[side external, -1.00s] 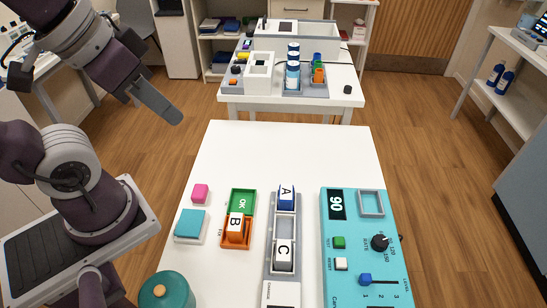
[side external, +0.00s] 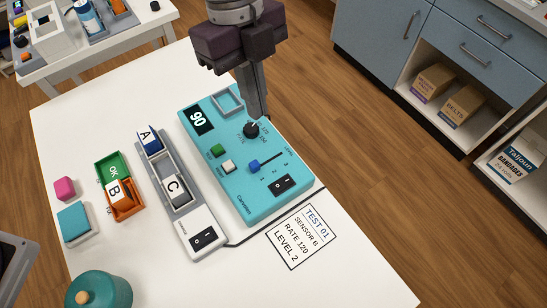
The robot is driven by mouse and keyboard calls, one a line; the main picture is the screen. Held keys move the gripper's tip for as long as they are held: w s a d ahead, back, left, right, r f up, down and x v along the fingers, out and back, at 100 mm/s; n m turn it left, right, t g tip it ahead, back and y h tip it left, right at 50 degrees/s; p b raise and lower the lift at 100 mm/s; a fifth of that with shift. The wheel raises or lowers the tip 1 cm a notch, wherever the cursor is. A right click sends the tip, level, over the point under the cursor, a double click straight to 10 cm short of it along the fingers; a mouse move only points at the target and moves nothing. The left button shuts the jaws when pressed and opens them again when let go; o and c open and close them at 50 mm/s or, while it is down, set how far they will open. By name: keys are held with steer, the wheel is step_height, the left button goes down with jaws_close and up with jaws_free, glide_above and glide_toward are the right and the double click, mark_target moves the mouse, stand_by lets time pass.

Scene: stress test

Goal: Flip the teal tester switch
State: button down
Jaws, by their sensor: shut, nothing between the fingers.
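The teal tester (side external: 238,206) lies on the white table with a display reading 90. Its black rocker switch (side external: 283,185), marked with a line and a circle, sits at its front end; which side is pressed I cannot tell. My gripper (side external: 261,112) is shut and empty, pointing down over the tester's back half. Its tips are just behind the black knob (side external: 251,130), away from the switch; whether they touch anything I cannot tell.
The tester also carries a blue slider (side external: 254,167), a green button (side external: 217,151) and a white button (side external: 227,167). A grey holder (side external: 181,205) with blocks A and C and its own rocker switch (side external: 204,238) stands left. A printed card (side external: 297,237) lies in front.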

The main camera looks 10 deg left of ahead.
mark_target(279, 186)
steer(key=shift+m+g, duration=0.4)
steer(key=shift+m, duration=0.5)
steer(key=x, duration=1.1)
steer(key=d+x, duration=0.1)
steer(key=x, duration=0.4)
steer(key=shift+w+d+f, duration=0.1)
steer(key=shift+w+f, duration=0.2)
steer(key=shift+f, duration=0.4)
